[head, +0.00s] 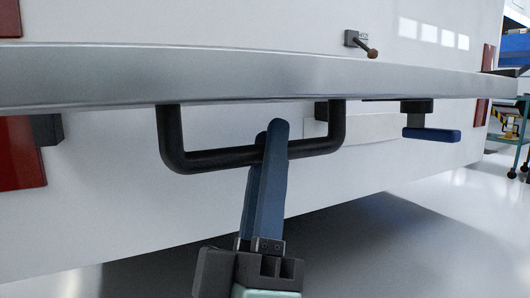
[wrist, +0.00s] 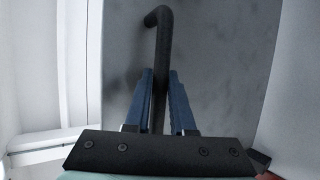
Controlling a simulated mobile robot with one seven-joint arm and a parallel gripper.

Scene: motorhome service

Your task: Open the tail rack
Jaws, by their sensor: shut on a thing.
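The tail rack shows in the head view as a long grey metal bar (head: 270,74) across the white rear of the motorhome. A black U-shaped handle (head: 205,160) hangs below the bar. My gripper (head: 274,135) reaches up from below, and its blue fingers are shut on the lower rung of the handle, right of its middle. In the wrist view the black handle (wrist: 160,22) runs between the two blue fingers of my gripper (wrist: 160,80). A blue-ended lever (head: 431,134) sits under the bar to the right of the handle. The rung behind the fingers is hidden.
A small latch with a brown knob (head: 372,53) is on the white panel above the bar. Red lamps (head: 20,153) flank the rear. A green wheeled cart (head: 512,137) stands at far right. The floor below and right looks clear.

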